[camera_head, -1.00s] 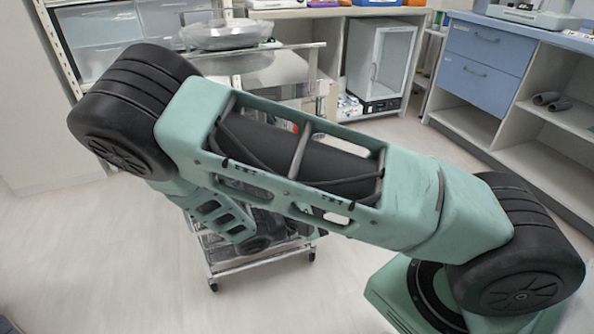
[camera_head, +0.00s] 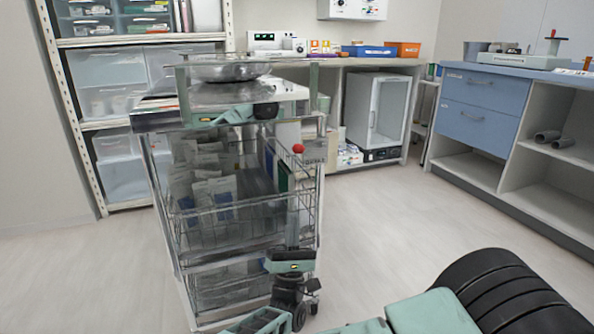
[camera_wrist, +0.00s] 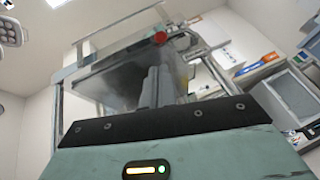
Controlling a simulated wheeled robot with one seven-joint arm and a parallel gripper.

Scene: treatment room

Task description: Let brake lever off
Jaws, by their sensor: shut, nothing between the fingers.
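A red ball knob (camera_head: 298,148), which looks like the end of the brake lever, is at the right front upper corner of the steel trolley (camera_head: 150,190). The knob also shows in the wrist view (camera_wrist: 160,37), top centre. The lever's shaft cannot be made out clearly. My gripper (camera_head: 294,192) points upward beside the trolley's right front corner, with its fingers below the knob. In the wrist view my gripper's grey fingers (camera_wrist: 157,72) are together and empty, with a gap in the picture between their tips and the knob.
The trolley holds wire baskets with packets and a steel bowl (camera_head: 230,68) on top. A blue drawer counter (camera_head: 480,110) stands right and a small glass-door cabinet (camera_head: 380,115) behind. The floor (camera_head: 400,220) right of the trolley is open.

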